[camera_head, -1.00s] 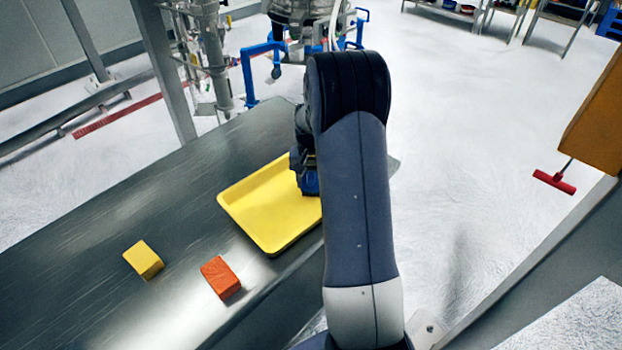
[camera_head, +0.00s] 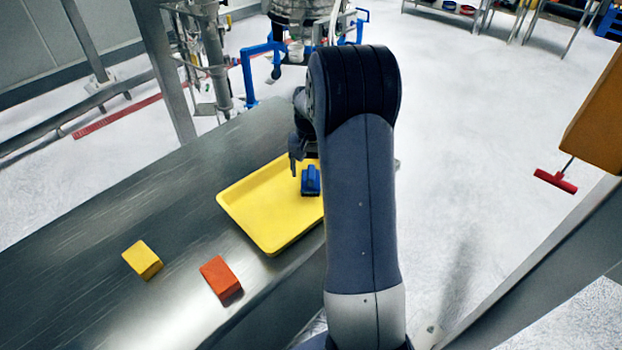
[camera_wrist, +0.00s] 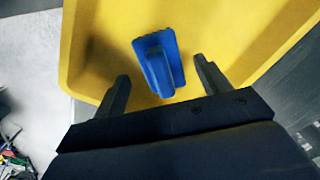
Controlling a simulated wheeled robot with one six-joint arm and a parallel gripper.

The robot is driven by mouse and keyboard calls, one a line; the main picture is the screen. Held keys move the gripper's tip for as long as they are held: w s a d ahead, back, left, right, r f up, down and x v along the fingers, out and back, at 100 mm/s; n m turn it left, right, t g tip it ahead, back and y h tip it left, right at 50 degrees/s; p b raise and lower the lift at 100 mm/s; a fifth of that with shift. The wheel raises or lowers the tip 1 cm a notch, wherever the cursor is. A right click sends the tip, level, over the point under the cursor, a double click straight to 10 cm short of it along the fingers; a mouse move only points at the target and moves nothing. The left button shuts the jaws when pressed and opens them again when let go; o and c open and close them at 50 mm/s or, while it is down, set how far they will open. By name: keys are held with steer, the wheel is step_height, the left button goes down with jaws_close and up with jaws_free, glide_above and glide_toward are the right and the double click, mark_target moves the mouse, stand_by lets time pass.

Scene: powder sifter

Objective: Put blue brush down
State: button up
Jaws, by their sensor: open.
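The blue brush (camera_head: 311,180) lies in the yellow tray (camera_head: 262,222), near its far right part. The wrist view shows the blue brush (camera_wrist: 159,62) resting on the floor of the yellow tray (camera_wrist: 225,28), its raised handle facing the camera. My gripper (camera_wrist: 160,85) is open, with one finger on each side of the brush and a gap to both. In the head view my gripper (camera_head: 302,165) is just above the tray beside the brush, and my arm hides the tray's right part.
The tray stands on a metal table (camera_head: 130,240). A yellow block (camera_head: 142,260) and an orange block (camera_head: 220,278) lie on the table in front of the tray. The table's left part is clear. A red squeegee (camera_head: 556,180) is at the right.

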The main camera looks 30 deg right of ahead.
mark_target(311, 172)
step_height(311, 172, up, 8)
steer(key=shift+f, duration=0.1)
steer(key=shift+c, duration=0.4)
stand_by(1.4)
